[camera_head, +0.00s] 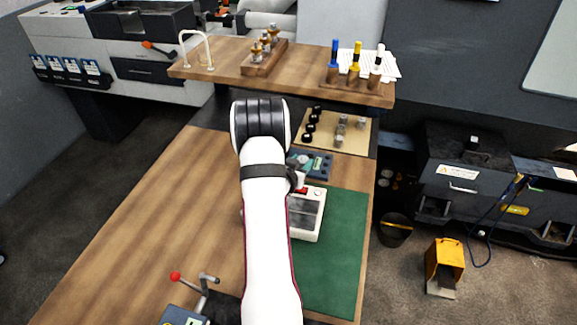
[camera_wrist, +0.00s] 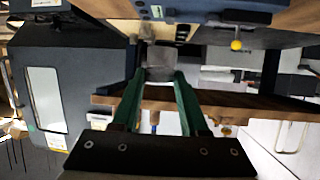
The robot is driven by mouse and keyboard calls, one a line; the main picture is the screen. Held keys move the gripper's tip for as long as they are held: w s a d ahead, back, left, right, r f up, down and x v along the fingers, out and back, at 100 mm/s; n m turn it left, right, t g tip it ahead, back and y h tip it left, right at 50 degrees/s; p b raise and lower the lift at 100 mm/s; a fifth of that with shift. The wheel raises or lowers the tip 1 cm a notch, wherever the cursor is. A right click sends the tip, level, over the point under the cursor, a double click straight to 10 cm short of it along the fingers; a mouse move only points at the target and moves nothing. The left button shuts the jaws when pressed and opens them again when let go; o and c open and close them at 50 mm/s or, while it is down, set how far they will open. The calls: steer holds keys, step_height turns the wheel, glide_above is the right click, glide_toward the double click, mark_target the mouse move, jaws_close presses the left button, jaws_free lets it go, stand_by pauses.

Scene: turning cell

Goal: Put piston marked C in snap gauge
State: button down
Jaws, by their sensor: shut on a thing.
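My gripper (camera_wrist: 160,80) shows in the wrist view, its two green fingers shut on a grey piston (camera_wrist: 160,57). No letter on the piston is legible. In the head view my white arm reaches forward over the bench and hides the gripper and the held piston. A light board (camera_head: 352,142) at the back right of the bench carries black round parts and several grey cylindrical pieces, too small to read. A blue-grey device (camera_head: 321,166) lies just in front of the board, partly behind my arm. I cannot tell whether it is the snap gauge.
A white instrument (camera_head: 308,222) stands on the green mat (camera_head: 343,245). The raised wooden shelf (camera_head: 222,62) behind holds a block of brass-coloured parts and blue, yellow and white-topped tools. A red-knobbed lever (camera_head: 175,277) is at the front. The bench's left side is clear.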

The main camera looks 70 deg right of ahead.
steer(key=s+d+r, duration=0.2)
steer(key=s+d, duration=0.4)
steer(key=d, duration=0.3)
steer(key=shift+g, duration=0.4)
steer(key=w+d+f, duration=0.1)
steer(key=w+f, duration=0.1)
steer(key=w, duration=0.1)
steer(key=w+d+f, duration=0.1)
steer(key=w+f, duration=0.1)
steer(key=w, duration=0.1)
steer(key=w+d+f, duration=0.1)
steer(key=w+f, duration=0.1)
steer(key=w, duration=0.1)
steer(key=shift+w+d+f, duration=0.3)
steer(key=shift+w+f, duration=0.05)
steer(key=shift+f, duration=0.05)
steer(key=shift+w+d+f, duration=0.1)
steer(key=shift+w+f, duration=0.05)
steer(key=shift+f, duration=0.95)
steer(key=shift+w+f, duration=0.15)
steer(key=shift+f, duration=0.9)
steer(key=shift+f, duration=0.1)
steer(key=shift+c, duration=2.2)
jaws_free()
